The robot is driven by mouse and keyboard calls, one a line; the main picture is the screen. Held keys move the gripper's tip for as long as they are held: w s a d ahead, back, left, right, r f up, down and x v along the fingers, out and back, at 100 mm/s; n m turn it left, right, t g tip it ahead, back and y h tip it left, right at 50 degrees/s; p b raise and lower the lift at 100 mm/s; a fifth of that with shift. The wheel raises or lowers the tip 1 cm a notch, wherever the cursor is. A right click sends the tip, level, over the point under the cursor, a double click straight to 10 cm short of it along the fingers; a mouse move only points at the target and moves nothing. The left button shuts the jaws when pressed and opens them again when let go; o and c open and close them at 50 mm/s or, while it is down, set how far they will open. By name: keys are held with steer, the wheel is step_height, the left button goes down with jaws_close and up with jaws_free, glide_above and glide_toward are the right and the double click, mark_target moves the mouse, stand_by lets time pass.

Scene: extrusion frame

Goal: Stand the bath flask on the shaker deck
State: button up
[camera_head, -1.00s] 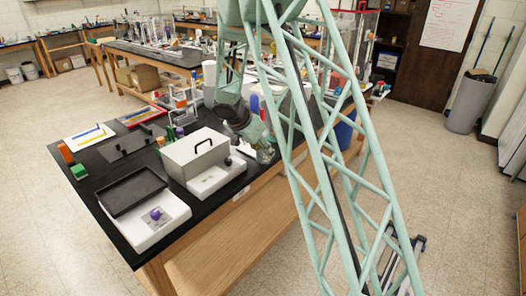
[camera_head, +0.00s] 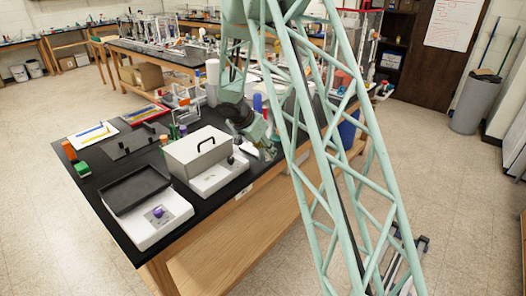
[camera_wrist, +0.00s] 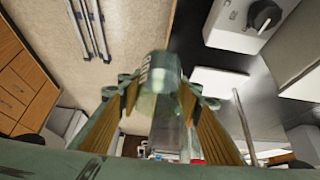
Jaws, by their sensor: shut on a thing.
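My gripper (camera_wrist: 158,112) is shut on the bath flask (camera_wrist: 160,76), a greenish clear glass vessel between its yellow-lined fingers. The flask is blurred and points up in the wrist view; its lower part is hidden. In the head view my gripper (camera_head: 262,142) hangs just right of the bath, near the bench's front edge, and the flask is hard to make out there. The shaker (camera_head: 168,226) is a white unit with a purple knob at the bench's near left corner. Its black shaker deck (camera_head: 135,188) is a bare, shallow tray.
The bath (camera_head: 198,154), a grey box with a black handle on a white base, stands between my gripper and the shaker. Its black knob (camera_wrist: 264,15) shows in the wrist view. Several small items stand behind the bath.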

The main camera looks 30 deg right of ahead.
steer(key=a+r+n+t+y+b, duration=0.1)
steer(key=a+r+n, duration=0.1)
steer(key=a, duration=0.6)
steer(key=s+a+r+n+t+y+b, duration=0.1)
steer(key=a+r+n, duration=0.2)
steer(key=a, duration=0.5)
steer(key=s+a+r+n+t+y+b, duration=0.1)
steer(key=a+r+n+y, duration=0.1)
steer(key=a+n, duration=0.3)
steer(key=shift+a+r+t+b, duration=0.3)
steer(key=shift+a+t, duration=0.1)
steer(key=shift+a, duration=1.25)
steer(key=shift+a, duration=0.15)
